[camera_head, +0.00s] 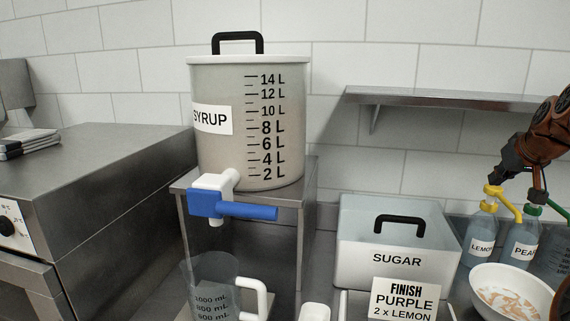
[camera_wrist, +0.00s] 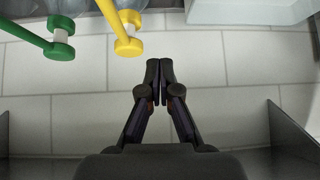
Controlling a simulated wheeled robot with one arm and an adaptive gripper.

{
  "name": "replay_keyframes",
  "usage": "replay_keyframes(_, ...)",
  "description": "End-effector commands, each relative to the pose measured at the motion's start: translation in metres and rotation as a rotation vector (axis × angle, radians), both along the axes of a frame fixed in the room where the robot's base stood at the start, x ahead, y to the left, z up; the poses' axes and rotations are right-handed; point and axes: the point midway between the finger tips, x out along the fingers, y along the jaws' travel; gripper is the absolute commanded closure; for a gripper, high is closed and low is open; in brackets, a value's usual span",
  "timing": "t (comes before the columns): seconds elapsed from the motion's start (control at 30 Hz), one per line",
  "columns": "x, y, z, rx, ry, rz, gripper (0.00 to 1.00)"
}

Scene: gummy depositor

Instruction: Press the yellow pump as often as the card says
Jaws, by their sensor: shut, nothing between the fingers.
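The yellow pump (camera_head: 493,191) tops a clear bottle labelled LEMON (camera_head: 481,245) at the right of the head view. In the wrist view its round yellow head (camera_wrist: 128,46) is up and left of my fingertips. The card (camera_head: 404,300) reads "FINISH PURPLE 2 x LEMON". My gripper (camera_head: 495,178) is shut and empty, pointing down just above the yellow pump in the head view. In the wrist view my closed fingertips (camera_wrist: 160,72) appear beside the pump head. I cannot tell whether they touch it.
A bottle labelled PEAR (camera_head: 522,250) with a green pump (camera_head: 534,198) stands right beside the lemon bottle. A white bowl (camera_head: 500,308) is in front. A SUGAR box (camera_head: 385,262) is to the left. A metal shelf (camera_head: 440,96) is on the wall behind. A syrup dispenser (camera_head: 225,150) stands further left.

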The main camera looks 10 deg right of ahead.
Motion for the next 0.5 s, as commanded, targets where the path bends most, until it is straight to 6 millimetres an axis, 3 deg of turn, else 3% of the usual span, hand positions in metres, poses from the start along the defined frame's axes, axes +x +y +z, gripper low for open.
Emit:
replay_keyframes(0.1, 0.001, 0.063, -0.011, 0.040, 0.061, 0.073, 1.00)
replay_keyframes(0.27, -0.012, 0.145, -0.038, 0.088, 0.166, 0.159, 1.00)
replay_keyframes(0.5, -0.062, 0.247, -0.080, 0.130, 0.336, 0.250, 1.00)
